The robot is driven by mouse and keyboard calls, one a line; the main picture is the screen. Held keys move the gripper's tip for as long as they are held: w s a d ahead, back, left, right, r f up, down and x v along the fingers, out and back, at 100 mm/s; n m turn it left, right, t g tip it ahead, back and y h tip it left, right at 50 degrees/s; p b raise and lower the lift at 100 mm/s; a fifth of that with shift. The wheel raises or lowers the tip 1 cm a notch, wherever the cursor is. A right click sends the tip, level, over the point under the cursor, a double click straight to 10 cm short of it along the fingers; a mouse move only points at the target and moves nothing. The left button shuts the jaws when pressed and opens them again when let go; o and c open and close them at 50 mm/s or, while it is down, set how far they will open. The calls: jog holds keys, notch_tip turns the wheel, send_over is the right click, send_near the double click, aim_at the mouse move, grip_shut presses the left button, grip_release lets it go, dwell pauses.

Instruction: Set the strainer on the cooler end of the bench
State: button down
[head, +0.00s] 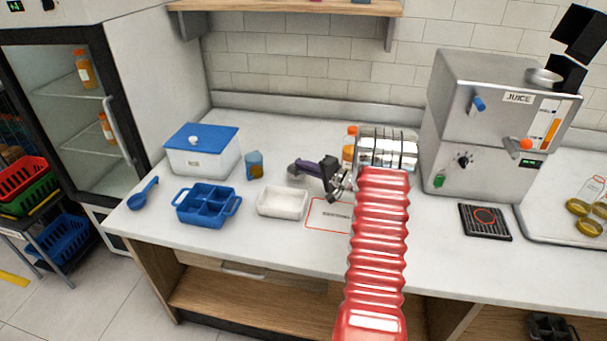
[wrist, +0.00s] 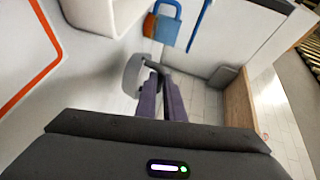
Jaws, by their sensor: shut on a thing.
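My gripper (head: 299,166) is over the middle of the bench (head: 270,247), its purple fingers pointing left. It is shut on the strainer (head: 294,179), a small grey round piece mostly hidden by the fingers in the head view. In the wrist view, the fingertips (wrist: 157,80) close on the strainer's short stem, and its pale grey disc (wrist: 135,75) hangs to their left. Whether it touches the bench is hard to tell. The cooler (head: 78,110) is the glass-door fridge at the left end of the bench.
A white tray (head: 282,203) lies below my gripper. The juicer (head: 490,130) stands right. The front left bench strip is bare.

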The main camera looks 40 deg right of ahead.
aim_at(303, 177)
jog(key=shift+f, duration=1.5)
jog(key=c, duration=1.9)
grip_release()
jog(key=shift+f, duration=0.1)
jog(key=shift+o, duration=0.2)
jog(key=v, duration=1.2)
